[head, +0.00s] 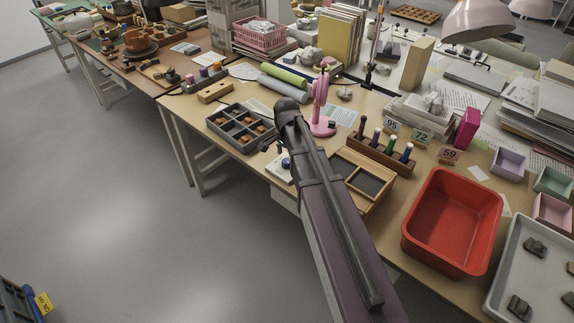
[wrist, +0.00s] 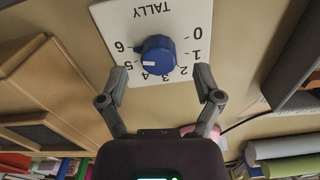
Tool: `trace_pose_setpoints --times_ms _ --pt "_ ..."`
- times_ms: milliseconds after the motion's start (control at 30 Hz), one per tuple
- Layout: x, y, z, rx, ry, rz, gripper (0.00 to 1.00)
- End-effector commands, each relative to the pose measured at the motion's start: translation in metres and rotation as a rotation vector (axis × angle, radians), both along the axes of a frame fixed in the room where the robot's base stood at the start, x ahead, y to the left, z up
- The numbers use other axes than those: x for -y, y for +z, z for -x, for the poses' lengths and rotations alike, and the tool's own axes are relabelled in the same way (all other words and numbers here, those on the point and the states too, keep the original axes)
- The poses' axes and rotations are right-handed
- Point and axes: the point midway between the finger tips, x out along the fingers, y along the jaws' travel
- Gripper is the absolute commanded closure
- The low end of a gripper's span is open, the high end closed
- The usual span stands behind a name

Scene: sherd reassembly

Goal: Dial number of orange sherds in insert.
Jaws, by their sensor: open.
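The white tally plate (wrist: 185,18) fills the upper middle of the wrist view, with numbers 0 to 6 around a blue knob (wrist: 157,56). A white mark on the knob faces roughly the 4 and 5; a small nub sticks out towards the 6. My gripper (wrist: 160,80) is open, its fingers apart on either side below the knob, not visibly touching it. In the head view the blue knob (head: 285,163) shows small beside my arm. The grey divided insert (head: 222,112) lies left of it, holding several orange-brown sherds (head: 246,121) in its compartments; some are hard to tell apart.
A wooden box with a dark pad (head: 368,184) stands right of my arm. A pink stand (head: 320,105) is close behind it. A rack of coloured-top tools (head: 385,150), a red bin (head: 453,220) and a pale tray (head: 530,262) stand further right.

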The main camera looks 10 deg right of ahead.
Motion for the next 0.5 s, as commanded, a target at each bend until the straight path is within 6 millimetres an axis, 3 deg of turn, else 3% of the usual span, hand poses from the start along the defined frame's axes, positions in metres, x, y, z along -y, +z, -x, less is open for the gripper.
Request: trace_pose_setpoints --times_ms 200,500 --pt "0.000 -0.017 0.000 0.000 0.000 0.000 0.17" --pt "0.000 -0.022 0.000 0.000 0.000 0.000 0.17"
